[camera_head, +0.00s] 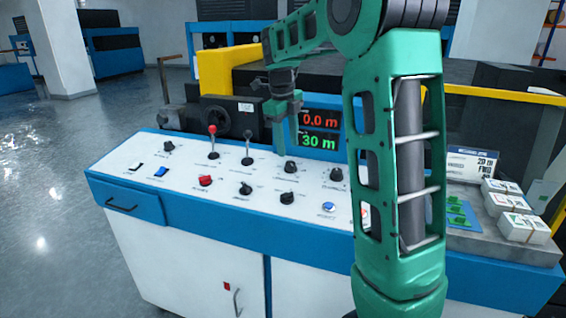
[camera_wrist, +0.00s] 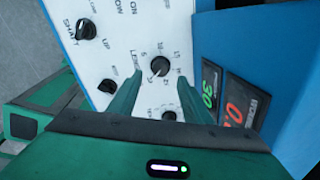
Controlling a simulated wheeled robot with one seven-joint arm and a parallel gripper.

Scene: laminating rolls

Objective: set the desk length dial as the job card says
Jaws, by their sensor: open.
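The length dial (camera_wrist: 160,66) is a round black knob on the white panel, ringed by small numbers. In the wrist view its light pointer mark faces lower left; I cannot read the number surely. It also shows in the head view (camera_head: 291,168). My gripper (camera_wrist: 160,80) is open, with a finger on either side of the dial; contact cannot be told. In the head view my gripper (camera_head: 281,148) hangs over the panel just by the dial. The display (camera_head: 319,130) reads 0.0 m in red and 30 m in green. The job card (camera_head: 470,163) seems to read 20 m FWD.
Other black knobs stand close by, such as one to the right (camera_head: 337,174) and one in front (camera_head: 288,197). Left on the panel are a red-topped lever (camera_head: 213,140), a black lever (camera_head: 248,147) and a red button (camera_head: 205,180). White packs (camera_head: 522,228) lie far right.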

